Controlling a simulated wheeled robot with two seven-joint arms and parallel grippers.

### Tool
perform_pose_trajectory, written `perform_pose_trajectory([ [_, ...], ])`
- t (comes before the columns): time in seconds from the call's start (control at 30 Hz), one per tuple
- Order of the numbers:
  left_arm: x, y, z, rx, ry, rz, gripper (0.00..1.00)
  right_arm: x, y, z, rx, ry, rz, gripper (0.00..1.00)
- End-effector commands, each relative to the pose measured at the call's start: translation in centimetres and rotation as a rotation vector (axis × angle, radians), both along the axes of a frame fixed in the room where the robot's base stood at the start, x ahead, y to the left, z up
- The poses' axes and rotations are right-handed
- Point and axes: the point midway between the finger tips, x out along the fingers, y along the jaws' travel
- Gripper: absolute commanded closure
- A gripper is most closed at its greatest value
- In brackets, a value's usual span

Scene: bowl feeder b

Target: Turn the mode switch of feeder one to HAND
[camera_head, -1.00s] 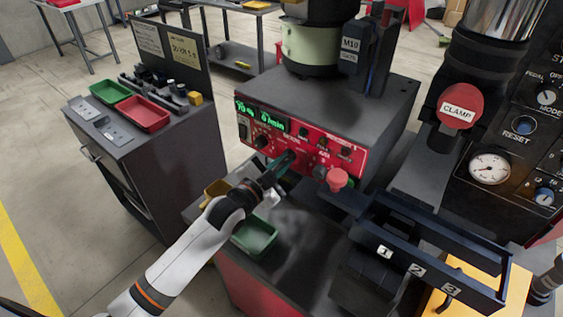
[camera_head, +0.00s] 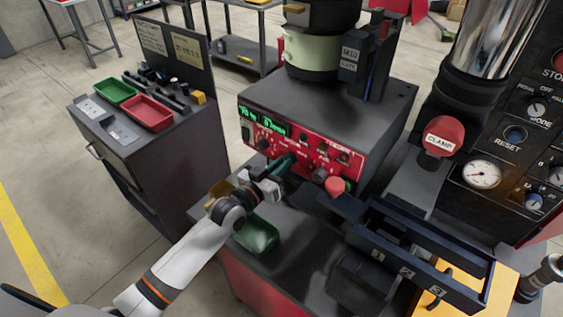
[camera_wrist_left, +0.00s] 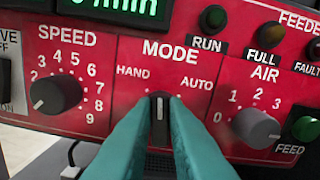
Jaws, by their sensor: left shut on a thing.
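The red control panel (camera_head: 327,167) of the feeder faces me in the head view. In the left wrist view its mode switch (camera_wrist_left: 159,107) is a dark knob with a pale pointer line standing about upright, between the HAND mark on the left and the AUTO mark on the right. My left gripper (camera_head: 285,165) is at the panel. Its teal fingertips (camera_wrist_left: 159,118) are shut on the mode switch from both sides and hide its flanks. My right gripper is not in view.
The speed knob (camera_wrist_left: 56,93) and air knob (camera_wrist_left: 255,127) flank the switch. A red mushroom button (camera_head: 335,186) sticks out right of my gripper. A green tray (camera_head: 270,246) lies below my arm. A dark rail frame (camera_head: 420,262) stands at the right.

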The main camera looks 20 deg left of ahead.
Motion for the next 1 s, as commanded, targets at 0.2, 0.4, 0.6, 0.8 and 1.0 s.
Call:
perform_pose_trajectory([
  [0.2, 0.03, 0.13, -0.04, -0.193, 0.071, 0.0, 1.0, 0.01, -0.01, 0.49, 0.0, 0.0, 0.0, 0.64],
  [0.4, 0.07, 0.26, -0.16, -0.35, 0.128, 0.0, 1.0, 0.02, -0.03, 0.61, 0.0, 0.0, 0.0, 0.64],
  [0.6, 0.11, 0.32, -0.25, -0.468, 0.172, 0.001, 1.0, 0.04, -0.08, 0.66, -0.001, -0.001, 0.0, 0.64],
  [0.8, 0.11, 0.37, -0.29, -0.544, 0.2, 0.001, 1.0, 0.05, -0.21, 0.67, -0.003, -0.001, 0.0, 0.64],
  [1.0, 0.12, 0.38, -0.32, -0.576, 0.212, 0.001, 1.0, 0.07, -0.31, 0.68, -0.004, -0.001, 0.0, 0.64],
])
